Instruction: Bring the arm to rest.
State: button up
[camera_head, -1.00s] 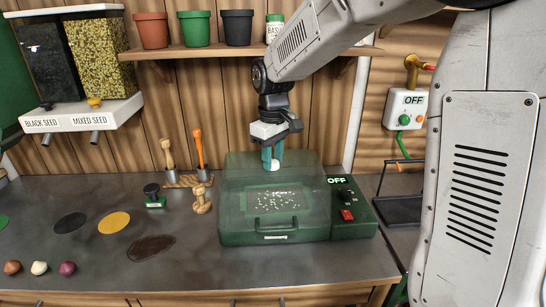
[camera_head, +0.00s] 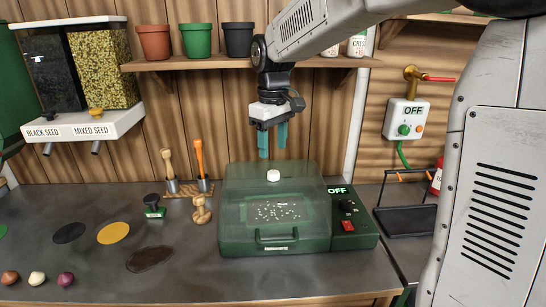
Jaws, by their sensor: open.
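My gripper (camera_head: 272,150) hangs pointing down above the back part of the green lidded box (camera_head: 240,238) on the bench. Its two teal fingers are apart with nothing between them. My arm (camera_head: 325,20) reaches in from the upper right. Just below the fingertips, a small white knob (camera_head: 273,175) sits on the box's clear lid, apart from the fingers. The lid is closed, and white specks on a green tray (camera_head: 275,211) show through it.
A shelf (camera_head: 175,64) with several pots is behind my arm. A seed dispenser (camera_head: 85,125) stands at left. A control panel (camera_head: 345,210) reading OFF adjoins the box. Hand tools (camera_head: 200,160), a stamp (camera_head: 153,205) and bulbs (camera_head: 38,268) are on the bench. The front bench middle is clear.

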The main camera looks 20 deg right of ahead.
jog(key=shift+r, duration=0.4)
jog(key=shift+s+f+m, duration=0.1)
jog(key=shift+m, duration=0.2)
jog(key=shift+m+g, duration=0.4)
jog(key=shift+m, duration=0.3)
jog(key=s, duration=0.1)
jog(key=s+f, duration=0.1)
jog(key=s, duration=0.1)
jog(key=s+f, duration=0.1)
jog(key=s, duration=0.1)
jog(key=shift+s+d, duration=0.15)
jog(key=shift+d, duration=0.05)
jog(key=s+d+m+t, duration=0.1)
jog(key=s, duration=1.1)
jog(key=s+d+m+t, duration=0.1)
jog(key=s+m, duration=0.1)
jog(key=s, duration=1.1)
jog(key=shift+d+f+m, duration=0.25)
jog(key=shift+f+m, duration=0.05)
jog(key=shift+f, duration=0.05)
